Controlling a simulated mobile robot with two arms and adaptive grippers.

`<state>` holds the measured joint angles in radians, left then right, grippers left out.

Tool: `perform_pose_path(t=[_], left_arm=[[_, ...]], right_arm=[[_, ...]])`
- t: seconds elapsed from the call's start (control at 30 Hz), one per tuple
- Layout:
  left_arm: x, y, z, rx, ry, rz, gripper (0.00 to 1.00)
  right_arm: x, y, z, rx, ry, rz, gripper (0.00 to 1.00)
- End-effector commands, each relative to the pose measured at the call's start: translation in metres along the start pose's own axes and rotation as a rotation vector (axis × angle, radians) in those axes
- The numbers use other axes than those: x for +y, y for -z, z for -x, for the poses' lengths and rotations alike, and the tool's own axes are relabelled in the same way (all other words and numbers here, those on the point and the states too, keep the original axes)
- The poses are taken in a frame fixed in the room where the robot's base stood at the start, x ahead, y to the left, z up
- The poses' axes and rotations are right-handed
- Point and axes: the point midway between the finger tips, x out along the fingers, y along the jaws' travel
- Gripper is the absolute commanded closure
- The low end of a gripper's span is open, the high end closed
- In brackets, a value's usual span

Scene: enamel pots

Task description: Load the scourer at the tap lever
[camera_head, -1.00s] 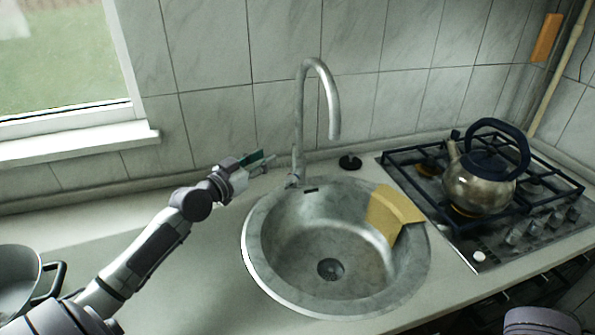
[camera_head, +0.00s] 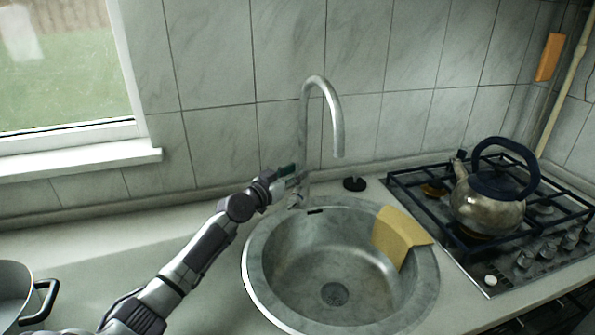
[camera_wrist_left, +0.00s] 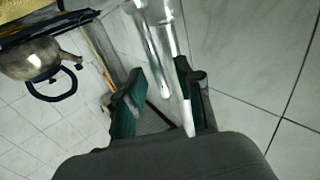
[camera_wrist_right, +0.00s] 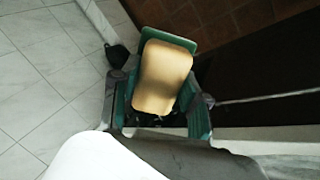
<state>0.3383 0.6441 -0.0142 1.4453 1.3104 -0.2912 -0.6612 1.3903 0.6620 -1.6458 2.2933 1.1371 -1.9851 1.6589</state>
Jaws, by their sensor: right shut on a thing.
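The tap (camera_head: 305,140) rises behind the round sink, and its short lever (camera_head: 296,199) is low on its left side. My left gripper (camera_head: 290,178) is at the tap's column, just above the lever. In the left wrist view its fingers (camera_wrist_left: 160,100) are apart, with the shiny tap (camera_wrist_left: 162,50) showing between and beyond them; I cannot tell whether they touch it. In the right wrist view my right gripper (camera_wrist_right: 160,108) is shut on a tan, rounded block that looks like the scourer (camera_wrist_right: 165,80). The right gripper is outside the head view.
A yellow cloth (camera_head: 398,234) hangs over the right rim of the sink (camera_head: 258,285). A kettle (camera_head: 490,205) stands on the gas hob (camera_head: 450,235) at right. A black plug (camera_head: 354,184) lies behind the sink. A pot (camera_head: 12,290) is at lower left.

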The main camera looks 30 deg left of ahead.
Motion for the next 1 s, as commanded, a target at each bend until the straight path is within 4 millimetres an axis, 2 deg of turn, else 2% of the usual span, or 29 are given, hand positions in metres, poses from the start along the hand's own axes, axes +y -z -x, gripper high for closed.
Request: perform_pose_path(t=[0.17,0.47,0.6,0.7,1.0], left_arm=[[0.0003,0.0006,-0.0123,0.001,0.0,-0.002,0.64],[0.0005,0.0,-0.0137,-0.001,-0.001,-0.002,0.64],[0.0005,0.0,-0.0136,-0.001,-0.001,-0.002,0.88],[0.0004,0.0001,-0.0135,-0.001,-0.001,-0.002,1.0],[0.0004,0.0,-0.0134,-0.001,-0.001,-0.002,1.0]], right_arm=[[-0.0003,-0.0001,-0.0005,0.0,0.0,0.0,0.83],[-0.0003,-0.0001,-0.0005,0.0,0.0,0.0,0.83],[-0.0003,-0.0001,-0.0005,0.0,0.0,0.0,0.83],[-0.0003,-0.0001,-0.0005,0.0,0.0,0.0,0.83],[-0.0003,-0.0001,-0.0005,0.0,0.0,0.0,0.83]])
